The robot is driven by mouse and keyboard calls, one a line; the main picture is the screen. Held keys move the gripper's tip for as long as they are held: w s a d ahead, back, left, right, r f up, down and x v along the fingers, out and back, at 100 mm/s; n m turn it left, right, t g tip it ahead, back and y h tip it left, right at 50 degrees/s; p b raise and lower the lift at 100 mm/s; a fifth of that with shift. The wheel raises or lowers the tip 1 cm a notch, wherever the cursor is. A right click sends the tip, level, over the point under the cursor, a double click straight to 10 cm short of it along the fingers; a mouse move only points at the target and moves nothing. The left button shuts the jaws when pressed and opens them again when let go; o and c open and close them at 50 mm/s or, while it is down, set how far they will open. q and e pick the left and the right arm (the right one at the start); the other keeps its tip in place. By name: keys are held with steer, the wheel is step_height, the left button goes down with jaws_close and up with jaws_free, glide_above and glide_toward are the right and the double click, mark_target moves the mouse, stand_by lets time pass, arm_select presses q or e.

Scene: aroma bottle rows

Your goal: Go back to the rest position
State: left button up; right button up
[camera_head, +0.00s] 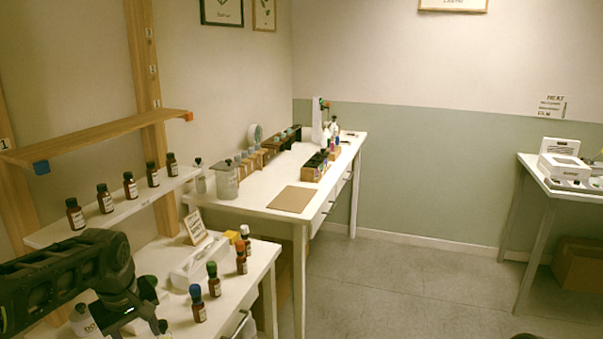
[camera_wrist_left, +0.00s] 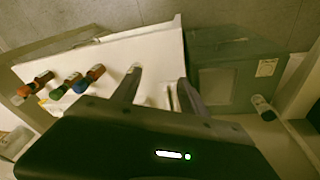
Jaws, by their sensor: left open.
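My left arm comes in from the left in the head view, and its gripper (camera_head: 138,312) hangs low over the front of the near white table (camera_head: 250,262). In the left wrist view the two dark fingers of this gripper (camera_wrist_left: 160,82) stand apart, with no object clearly held between them. Brown bottles with coloured caps, among them a green-capped one (camera_head: 213,280) and a blue-capped one (camera_head: 197,305), stand on the near table to the right of the gripper. A row of dark-capped brown bottles (camera_head: 130,187) stands on the white shelf behind. My right gripper is not in view.
A wooden shelf board (camera_head: 100,138) juts out above the bottle row. A white carrier (camera_head: 200,262) and a small sign (camera_head: 196,226) sit on the near table. A longer white table (camera_head: 262,190) with racks stands behind. Open floor (camera_head: 410,290) lies to the right.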

arm_select(q)
steer(key=w+d+f+m+t+h, duration=0.1)
steer(key=d+f+m+t+h, duration=0.15)
steer(key=d+f, duration=0.6)
steer(key=w+d+f+m+t+h, duration=0.15)
steer(key=d+f+m, duration=0.25)
steer(key=d+f, duration=0.5)
steer(key=s+d+f+g, duration=0.2)
steer(key=s+d+f, duration=0.3)
steer(key=s+f, duration=0.5)
steer(key=s+d+f+m+g+h, duration=0.1)
steer(key=s+d+f+g, duration=0.2)
steer(key=s+f, duration=0.7)
steer(key=s+d, duration=0.2)
steer(key=s, duration=0.4)
steer(key=shift+s+d+g, duration=0.2)
steer(key=shift+s+g, duration=0.1)
